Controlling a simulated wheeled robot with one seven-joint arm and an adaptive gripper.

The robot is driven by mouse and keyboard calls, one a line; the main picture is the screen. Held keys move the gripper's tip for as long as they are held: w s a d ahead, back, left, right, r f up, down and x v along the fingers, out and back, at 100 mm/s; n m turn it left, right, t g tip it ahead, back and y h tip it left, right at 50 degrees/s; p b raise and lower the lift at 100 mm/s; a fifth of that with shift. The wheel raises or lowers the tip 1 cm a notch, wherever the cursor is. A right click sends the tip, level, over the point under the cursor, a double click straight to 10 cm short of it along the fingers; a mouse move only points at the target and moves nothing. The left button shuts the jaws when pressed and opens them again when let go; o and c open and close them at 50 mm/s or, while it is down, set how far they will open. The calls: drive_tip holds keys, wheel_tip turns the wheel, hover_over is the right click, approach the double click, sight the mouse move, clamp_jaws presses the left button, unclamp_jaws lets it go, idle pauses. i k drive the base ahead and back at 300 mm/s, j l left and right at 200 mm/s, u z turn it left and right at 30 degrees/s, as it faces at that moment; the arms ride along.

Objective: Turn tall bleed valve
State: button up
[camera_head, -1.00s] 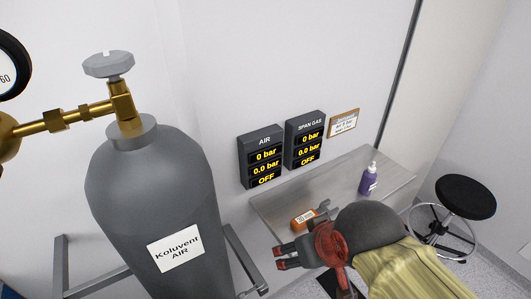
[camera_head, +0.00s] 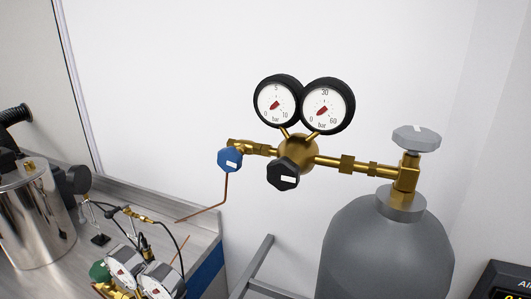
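No part in view is labelled as the tall bleed valve, so I cannot tell which it is. A grey gas cylinder (camera_head: 385,255) stands at the right with a grey handwheel (camera_head: 416,136) on its brass valve. A brass regulator (camera_head: 298,152) is joined to it and carries two round gauges. A black knob (camera_head: 283,172) is on the regulator's front, and a blue knob (camera_head: 230,158) is at its left outlet. Both gauge needles point to the lower left. My gripper is out of view.
A metal bench (camera_head: 200,232) at the left holds a shiny steel vessel (camera_head: 35,215), hoses and a second pair of gauges (camera_head: 140,278) with a green knob (camera_head: 99,271). A thin copper tube (camera_head: 224,190) runs down from the blue knob. A metal frame (camera_head: 252,268) stands beside the cylinder.

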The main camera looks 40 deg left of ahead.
sight(230, 159)
drive_tip(key=u, duration=1.8)
